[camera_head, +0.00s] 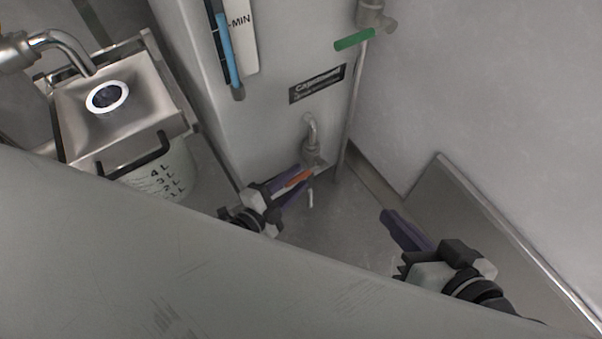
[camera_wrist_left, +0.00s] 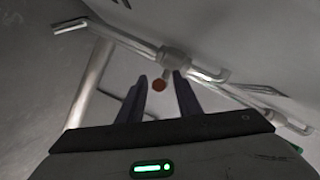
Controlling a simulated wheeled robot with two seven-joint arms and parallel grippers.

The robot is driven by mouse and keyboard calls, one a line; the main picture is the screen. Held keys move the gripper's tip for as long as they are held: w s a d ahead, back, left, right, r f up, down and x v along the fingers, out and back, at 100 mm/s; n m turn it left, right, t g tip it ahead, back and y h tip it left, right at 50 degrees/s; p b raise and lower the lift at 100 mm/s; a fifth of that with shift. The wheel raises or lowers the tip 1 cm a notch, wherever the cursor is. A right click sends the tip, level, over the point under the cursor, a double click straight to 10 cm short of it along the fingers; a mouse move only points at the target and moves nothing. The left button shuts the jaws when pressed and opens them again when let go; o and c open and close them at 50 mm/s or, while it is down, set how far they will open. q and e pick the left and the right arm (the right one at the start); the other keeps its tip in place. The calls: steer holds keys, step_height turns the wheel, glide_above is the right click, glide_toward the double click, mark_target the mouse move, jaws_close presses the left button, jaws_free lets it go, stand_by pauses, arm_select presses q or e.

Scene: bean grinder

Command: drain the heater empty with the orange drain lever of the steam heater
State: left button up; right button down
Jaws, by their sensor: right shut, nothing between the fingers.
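The steam heater (camera_head: 270,120) is a tall pale grey box with a dark nameplate. Low on its front is a metal drain tap (camera_head: 311,137) with an orange drain lever (camera_head: 299,178). A short whitish piece hangs below the tap; I cannot tell whether it is spout or water. My left gripper (camera_head: 301,175) is at the lever, its purple fingers on either side. In the left wrist view the fingers (camera_wrist_left: 162,84) are apart, with the round orange-red lever end between them and small gaps beside it. My right gripper (camera_head: 387,214) is shut and empty, right of the tap.
A sight gauge (camera_head: 226,50) with a blue column and a "MIN" mark is on the heater. A green lever (camera_head: 354,39) sits higher up by a vertical pipe (camera_head: 350,110). A steel-topped container (camera_head: 120,115) stands left. A grey panel (camera_head: 150,260) fills the foreground.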

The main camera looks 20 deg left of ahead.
arm_select(q)
steer(key=shift+w+d, duration=0.15)
steer(key=shift+w, duration=0.15)
jaws_close()
